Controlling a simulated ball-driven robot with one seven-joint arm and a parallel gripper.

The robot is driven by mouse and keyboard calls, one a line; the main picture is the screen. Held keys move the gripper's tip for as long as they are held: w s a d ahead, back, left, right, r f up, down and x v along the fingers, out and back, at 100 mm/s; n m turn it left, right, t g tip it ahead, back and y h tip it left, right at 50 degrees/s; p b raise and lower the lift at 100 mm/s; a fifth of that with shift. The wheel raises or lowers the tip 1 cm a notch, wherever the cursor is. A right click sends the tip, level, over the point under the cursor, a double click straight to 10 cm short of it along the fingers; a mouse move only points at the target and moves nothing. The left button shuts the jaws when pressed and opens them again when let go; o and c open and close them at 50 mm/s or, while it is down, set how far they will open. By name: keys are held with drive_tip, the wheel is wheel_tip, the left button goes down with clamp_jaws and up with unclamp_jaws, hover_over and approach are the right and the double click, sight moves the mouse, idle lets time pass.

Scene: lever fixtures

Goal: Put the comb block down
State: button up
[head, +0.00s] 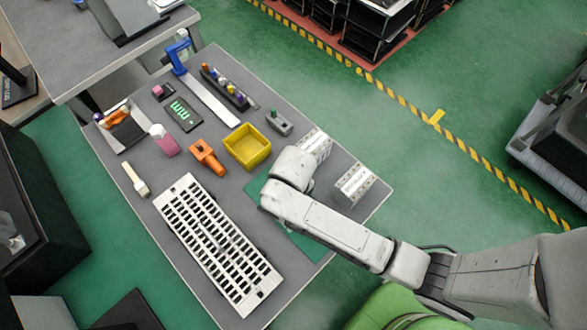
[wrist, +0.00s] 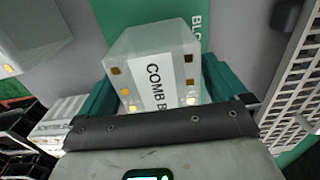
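The comb block (wrist: 150,65) is a pale block with a "COMB B" label and small gold squares, seen in the wrist view. It sits between the two green fingers of my gripper (wrist: 160,85), which press against both its sides. A green mat (wrist: 195,18) with white lettering lies beneath or behind the block. I cannot tell whether the block touches it. In the head view my arm hides the gripper and the comb block, and parts of the green mat (head: 306,245) show around the wrist.
Two pale labelled blocks (head: 353,186) (head: 316,143) stand right of and behind the wrist. A white slotted rack (head: 218,243) lies left of the mat. A yellow bin (head: 247,147), an orange tool (head: 207,157) and several small items stand further back on the grey table (head: 130,215).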

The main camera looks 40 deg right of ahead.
drive_tip(key=shift+r, duration=0.1)
wheel_tip(320, 180, up, 12)
drive_tip(key=shift+r+p, duration=0.1)
drive_tip(key=shift+p, duration=0.65)
drive_tip(key=s+d+f+t, duration=0.1)
drive_tip(key=s+d, duration=0.7)
drive_tip(key=s, duration=0.3)
drive_tip(key=shift+f+m, duration=0.35)
drive_tip(key=shift+m, duration=0.05)
drive_tip(key=shift+s+d, duration=0.1)
drive_tip(key=shift+s, duration=0.05)
idle(0.4)
